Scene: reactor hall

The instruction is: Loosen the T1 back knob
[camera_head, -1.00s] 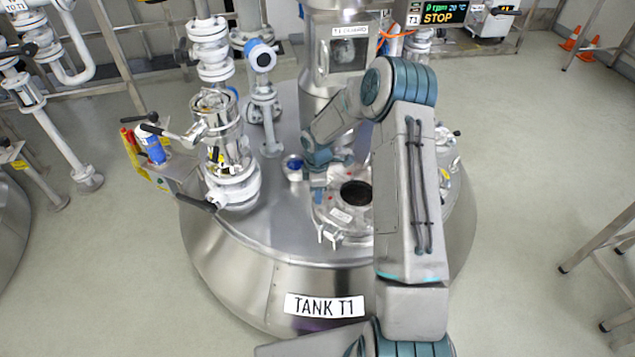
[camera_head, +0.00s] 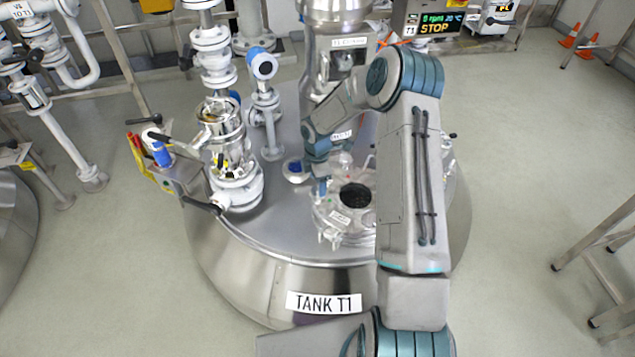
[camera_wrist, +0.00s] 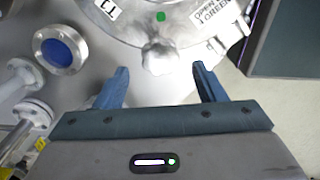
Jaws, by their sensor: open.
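The T1 hatch lid (camera_head: 352,222) is a round metal cover with a dark round glass, on top of the tank (camera_head: 330,270) labelled TANK T1. In the wrist view, a pale rounded metal knob (camera_wrist: 158,58) sits at the lid's rim, below a green dot. My gripper (camera_wrist: 160,69) is open, with its two blue fingers on either side of the knob's lower end. I cannot tell whether they touch it. In the head view my gripper (camera_head: 320,186) is at the back left of the lid, and the back knob is hard to make out there.
A blue-centred round fitting (camera_wrist: 61,52) is left of my gripper in the wrist view. White valves and pipes (camera_head: 232,185) stand on the tank's left. A metal column (camera_head: 335,60) rises behind the lid. Open floor lies to the right.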

